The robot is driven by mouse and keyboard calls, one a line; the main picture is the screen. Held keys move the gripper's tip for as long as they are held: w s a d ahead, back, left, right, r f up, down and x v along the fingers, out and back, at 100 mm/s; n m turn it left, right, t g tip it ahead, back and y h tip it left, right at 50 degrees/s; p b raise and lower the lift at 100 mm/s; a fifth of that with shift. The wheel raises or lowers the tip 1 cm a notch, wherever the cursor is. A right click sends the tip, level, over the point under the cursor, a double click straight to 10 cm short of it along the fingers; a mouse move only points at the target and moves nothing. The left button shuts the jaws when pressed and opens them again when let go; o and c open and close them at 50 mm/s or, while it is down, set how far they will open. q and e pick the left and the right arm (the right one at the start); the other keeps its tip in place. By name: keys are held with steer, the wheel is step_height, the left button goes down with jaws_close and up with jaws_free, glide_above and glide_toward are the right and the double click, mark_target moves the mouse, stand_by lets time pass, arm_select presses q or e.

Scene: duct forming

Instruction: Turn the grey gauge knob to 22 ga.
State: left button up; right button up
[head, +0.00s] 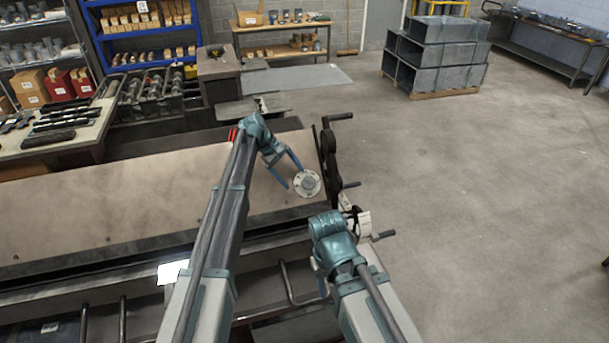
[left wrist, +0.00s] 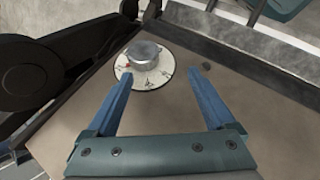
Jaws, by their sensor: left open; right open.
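The grey gauge knob (head: 308,184) sits on a round pale dial (head: 299,191) near the right end of the machine's tan top. In the left wrist view the knob (left wrist: 143,55) is a short grey cylinder on the dial (left wrist: 158,80), with a red mark at its left. The dial's lettering is too small to read. My left gripper (head: 293,169) is open and empty, its blue fingers just left of the knob. In the left wrist view its fingertips (left wrist: 160,78) point toward the dial, and the knob lies beyond them. My right gripper (head: 322,278) is low, partly hidden by its own wrist.
Dark crank handles (head: 337,117) and wheels line the machine's right end, close to the dial. The tan machine top (head: 110,205) is mostly bare. Stacked metal ducts (head: 440,55) stand on a pallet at the back right. The floor to the right is clear.

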arm_select(q)
steer(key=a, duration=0.8)
steer(key=shift+w+a+f, duration=0.1)
steer(key=shift+w+a, duration=0.05)
steer(key=shift+a, duration=0.1)
steer(key=s+d+f+m+b, duration=0.1)
steer(key=s+d+f+b, duration=0.1)
steer(key=s+f, duration=0.1)
steer(key=s+d+f+m+y+b, duration=0.1)
steer(key=s+d+f+b, duration=0.1)
steer(key=s, duration=0.3)
steer(key=s+d+f+m+b, duration=0.1)
steer(key=s+d+f+b, duration=0.1)
steer(key=s+f+b, duration=0.1)
steer(key=shift+s+f+g+y+b, duration=0.3)
steer(key=shift+s+f+y+b, duration=0.15)
steer(key=shift+f, duration=0.25)
steer(key=s+d+f+m+y+b, duration=0.1)
steer(key=s+f+m+b, duration=0.2)
steer(key=s, duration=0.6)
steer(key=s+f+m+y+b, duration=0.2)
steer(key=s+f+m+b, duration=0.1)
steer(key=s+f+b, duration=0.4)
steer(key=s+d+f+m+y+b, duration=0.1)
steer(key=s+f+b, duration=0.4)
steer(key=s, duration=0.7)
step_height(320, 180, down, 2)
steer(key=shift+d+f+m+y+b, duration=0.15)
steer(key=shift+d+m+y+b, duration=0.2)
steer(key=shift+m+y, duration=0.65)
